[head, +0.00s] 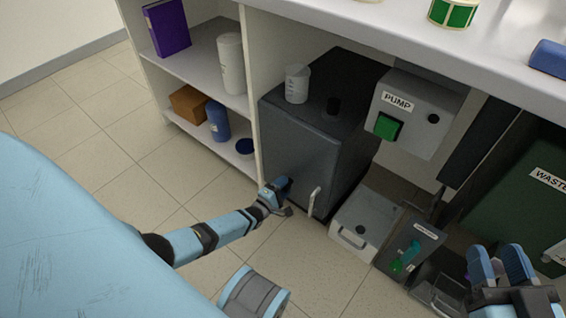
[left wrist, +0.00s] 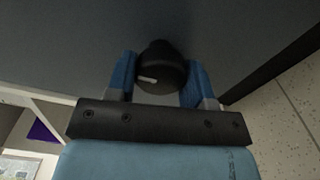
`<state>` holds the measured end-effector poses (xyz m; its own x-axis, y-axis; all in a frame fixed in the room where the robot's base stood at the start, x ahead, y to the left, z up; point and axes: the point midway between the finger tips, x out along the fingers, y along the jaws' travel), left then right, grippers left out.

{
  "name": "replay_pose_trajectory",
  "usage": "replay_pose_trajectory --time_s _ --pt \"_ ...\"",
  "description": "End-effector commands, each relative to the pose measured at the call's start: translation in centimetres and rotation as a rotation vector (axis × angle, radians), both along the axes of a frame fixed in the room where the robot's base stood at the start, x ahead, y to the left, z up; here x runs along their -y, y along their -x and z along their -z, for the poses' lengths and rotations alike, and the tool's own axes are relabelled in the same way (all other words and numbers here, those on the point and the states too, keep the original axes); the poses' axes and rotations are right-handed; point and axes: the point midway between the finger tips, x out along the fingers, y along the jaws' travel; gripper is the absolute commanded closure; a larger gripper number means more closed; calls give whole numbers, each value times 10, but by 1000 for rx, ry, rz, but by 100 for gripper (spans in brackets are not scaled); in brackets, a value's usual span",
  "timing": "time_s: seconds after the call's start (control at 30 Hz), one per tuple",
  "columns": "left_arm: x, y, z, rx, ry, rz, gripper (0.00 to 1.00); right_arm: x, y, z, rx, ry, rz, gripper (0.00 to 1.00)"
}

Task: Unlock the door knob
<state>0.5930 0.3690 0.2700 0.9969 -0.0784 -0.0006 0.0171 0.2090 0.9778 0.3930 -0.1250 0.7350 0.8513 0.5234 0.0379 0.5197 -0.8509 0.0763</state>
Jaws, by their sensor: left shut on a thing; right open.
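The door knob (left wrist: 160,62) is a round black knob with a white mark, on the dark grey door seen in the left wrist view. My left gripper (head: 282,186) is at the lower front of the dark grey cabinet (head: 300,150). It is shut on the knob, with one blue finger on each side in the left wrist view. In the head view the gripper hides the knob. A pale upright door handle (head: 314,201) stands just right of the gripper. My right gripper (head: 503,264) is open and empty at the lower right.
A beaker (head: 297,84) stands on the cabinet. A pump box (head: 415,112) with a green button hangs to its right. Open shelves stand left; the floor in front is clear.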

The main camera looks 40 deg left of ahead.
Motion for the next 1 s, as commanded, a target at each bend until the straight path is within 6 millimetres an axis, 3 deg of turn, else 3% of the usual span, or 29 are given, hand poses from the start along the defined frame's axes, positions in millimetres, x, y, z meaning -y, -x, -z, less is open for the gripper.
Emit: replay_pose_trajectory --time_s 0.03,0.1,0.13,0.4,0.53,1.0 --pt "1 0 0 0 2 1 45 0 0 0 -2 -3 1 57" --pt "1 0 0 0 2 1 29 0 1 0 -4 -5 1 57" --pt "1 0 0 0 2 1 26 -1 1 1 -4 -6 1 57" --pt "0 1 0 0 0 0 26 -1 1 1 -9 -11 3 57" --pt "0 11 -1 -1 0 0 26 -1 1 -4 -17 -18 -1 57" --pt "-8 109 -3 -2 0 1 26 -11 19 -2 -223 -131 -9 57"
